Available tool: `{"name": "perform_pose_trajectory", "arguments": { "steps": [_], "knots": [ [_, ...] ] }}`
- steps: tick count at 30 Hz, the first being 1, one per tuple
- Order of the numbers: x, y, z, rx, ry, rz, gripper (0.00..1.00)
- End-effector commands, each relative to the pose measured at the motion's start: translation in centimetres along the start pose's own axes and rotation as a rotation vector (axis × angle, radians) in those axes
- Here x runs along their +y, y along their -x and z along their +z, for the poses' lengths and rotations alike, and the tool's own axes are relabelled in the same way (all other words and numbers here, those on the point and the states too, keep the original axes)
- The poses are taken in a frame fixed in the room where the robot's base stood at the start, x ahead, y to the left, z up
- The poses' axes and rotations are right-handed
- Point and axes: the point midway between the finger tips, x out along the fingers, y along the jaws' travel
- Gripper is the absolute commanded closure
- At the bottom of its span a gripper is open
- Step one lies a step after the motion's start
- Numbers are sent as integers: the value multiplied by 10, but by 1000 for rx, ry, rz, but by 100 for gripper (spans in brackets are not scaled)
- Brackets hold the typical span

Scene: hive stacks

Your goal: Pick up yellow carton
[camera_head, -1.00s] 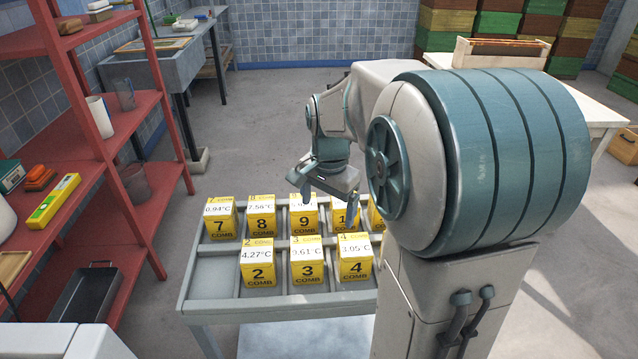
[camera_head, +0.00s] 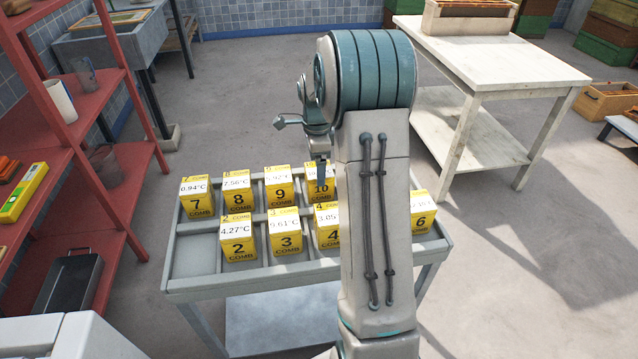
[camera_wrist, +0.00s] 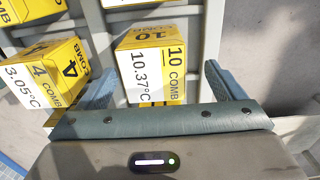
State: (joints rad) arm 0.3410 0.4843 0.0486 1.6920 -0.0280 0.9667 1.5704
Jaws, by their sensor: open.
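Several yellow cartons with numbered fronts and white temperature labels stand in two rows on a grey trolley (camera_head: 195,255). Carton 10 (camera_head: 313,187), at the right of the visible back row, is partly covered by my arm. In the wrist view carton 10 (camera_wrist: 150,62) reads 10.37°C and lies between the two blue fingers of my gripper (camera_wrist: 160,88), which is open and empty. Whether the fingers touch it cannot be told. Carton 9 (camera_head: 279,194) is left of it and carton 4 (camera_head: 327,237) in front. Carton 6 (camera_head: 422,222) shows at right; my arm hides what lies between.
Cartons 7 (camera_head: 197,206), 8 (camera_head: 237,200), 2 (camera_head: 238,250) and 3 (camera_head: 285,243) fill other slots; the front-left slot is bare. A red shelf (camera_head: 125,215) stands left, a white table (camera_head: 490,60) at back right. Floor right of the trolley is clear.

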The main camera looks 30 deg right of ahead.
Motion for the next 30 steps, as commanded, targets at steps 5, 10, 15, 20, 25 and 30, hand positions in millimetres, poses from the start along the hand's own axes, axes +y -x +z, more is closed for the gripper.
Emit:
{"name": "perform_pose_trajectory", "arguments": {
  "steps": [5, 10, 15, 20, 25, 30],
  "knots": [
    [0, -15, 0, 0, 0, 0, 11],
    [5, -34, -2, -1, 0, 2, 11],
    [8, -59, -4, -1, 1, 1, 11],
    [8, -67, -4, -1, 1, -1, 11],
    [8, -67, -4, -1, 2, -1, 11],
    [8, -67, -4, -1, 2, -1, 53]
  ]
}}
